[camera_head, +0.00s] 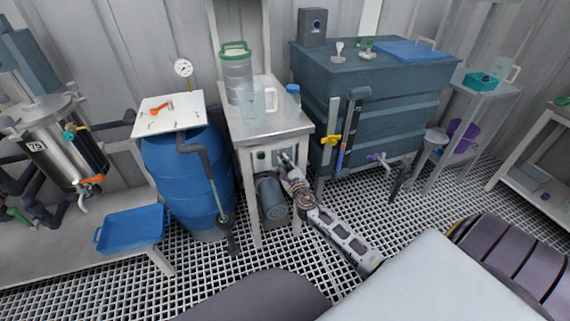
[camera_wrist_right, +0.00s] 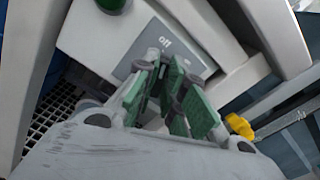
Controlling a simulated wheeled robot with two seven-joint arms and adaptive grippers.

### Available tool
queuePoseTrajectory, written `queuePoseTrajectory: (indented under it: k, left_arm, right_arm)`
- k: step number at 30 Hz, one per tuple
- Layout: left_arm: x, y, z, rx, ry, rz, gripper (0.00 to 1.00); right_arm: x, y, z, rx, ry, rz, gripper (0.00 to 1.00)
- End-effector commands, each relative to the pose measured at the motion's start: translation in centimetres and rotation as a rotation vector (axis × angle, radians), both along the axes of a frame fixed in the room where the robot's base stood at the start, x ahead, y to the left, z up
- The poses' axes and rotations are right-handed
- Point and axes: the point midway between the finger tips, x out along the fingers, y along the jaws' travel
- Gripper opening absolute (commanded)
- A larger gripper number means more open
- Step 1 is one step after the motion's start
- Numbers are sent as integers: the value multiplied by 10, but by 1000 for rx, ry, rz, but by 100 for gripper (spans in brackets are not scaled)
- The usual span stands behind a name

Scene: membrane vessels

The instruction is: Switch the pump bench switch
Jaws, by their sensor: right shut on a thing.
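The pump bench (camera_head: 262,128) is a small grey table with a front panel under its top. A grey switch plate (camera_head: 281,157) sits on that panel; in the wrist view the plate (camera_wrist_right: 143,42) shows the word "off". My right gripper (camera_head: 287,163) reaches the plate from the front. In the wrist view its green-padded fingers (camera_wrist_right: 172,82) are closed together at the plate, shut on the switch, which they mostly hide. My left gripper is not in view.
A jug (camera_head: 252,104), a green-lidded container (camera_head: 236,70) and a blue-capped bottle (camera_head: 292,98) stand on the bench. A motor-like pump (camera_head: 270,197) is below. A blue barrel (camera_head: 190,175) stands left, a dark tank (camera_head: 390,95) right, with a yellow-handled valve (camera_head: 330,140) close by.

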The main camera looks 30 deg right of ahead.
Motion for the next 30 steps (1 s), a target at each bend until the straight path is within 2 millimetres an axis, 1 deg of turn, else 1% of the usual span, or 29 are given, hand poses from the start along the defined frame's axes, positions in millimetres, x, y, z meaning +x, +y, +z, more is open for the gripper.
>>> queuePoseTrajectory:
  k: [8, 17, 24, 30]
  left_arm:
    - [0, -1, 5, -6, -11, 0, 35]
    - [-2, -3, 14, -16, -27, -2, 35]
    - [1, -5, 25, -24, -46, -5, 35]
    - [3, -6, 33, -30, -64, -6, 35]
  right_arm:
    - [0, -1, 0, 184, -45, 1, 0]
    - [-1, -3, 0, 456, -111, -1, 0]
    - [-1, -4, 0, 672, -162, 1, 0]
    - [-1, -5, -1, 815, -197, -1, 0]
